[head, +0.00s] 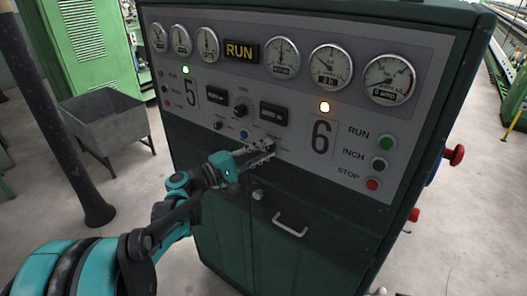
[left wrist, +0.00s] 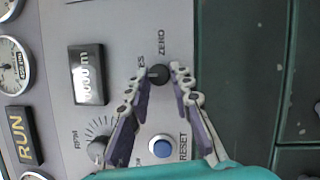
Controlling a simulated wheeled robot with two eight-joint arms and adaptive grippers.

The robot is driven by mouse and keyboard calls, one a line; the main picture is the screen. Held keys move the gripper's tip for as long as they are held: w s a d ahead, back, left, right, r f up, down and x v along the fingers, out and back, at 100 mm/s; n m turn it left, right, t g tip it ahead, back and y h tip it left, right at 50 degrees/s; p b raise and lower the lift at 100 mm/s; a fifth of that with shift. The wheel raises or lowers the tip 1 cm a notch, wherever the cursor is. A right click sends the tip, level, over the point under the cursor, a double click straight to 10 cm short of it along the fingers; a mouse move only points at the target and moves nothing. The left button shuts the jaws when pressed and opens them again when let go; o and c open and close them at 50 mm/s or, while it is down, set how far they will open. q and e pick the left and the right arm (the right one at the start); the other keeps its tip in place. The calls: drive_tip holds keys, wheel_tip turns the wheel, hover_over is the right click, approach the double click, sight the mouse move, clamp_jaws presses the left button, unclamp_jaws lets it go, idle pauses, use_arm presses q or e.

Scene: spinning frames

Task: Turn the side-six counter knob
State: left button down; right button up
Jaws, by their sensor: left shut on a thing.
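The side-six counter knob (left wrist: 158,76) is small, black and round, beside the word ZERO in the left wrist view. My left gripper (head: 266,149) reaches the panel below the side-six counter (head: 274,114). In the left wrist view my left gripper (left wrist: 161,72) has its two fingertips on either side of the knob, shut on it. In the head view the fingers hide the knob. The counter also shows in the left wrist view (left wrist: 88,74), with a row of zeros. My right gripper is in neither view.
A blue RESET button (left wrist: 162,148) and an RPM dial (left wrist: 97,149) sit close to the fingers. The side-five knob (head: 218,125) is further left. A door handle (head: 290,224) sticks out below. Red buttons (head: 454,155) project from the cabinet's right side.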

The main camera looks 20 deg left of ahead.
use_arm(q)
drive_tip(key=c, duration=1.3)
unclamp_jaws()
drive_tip(key=v, duration=1.2)
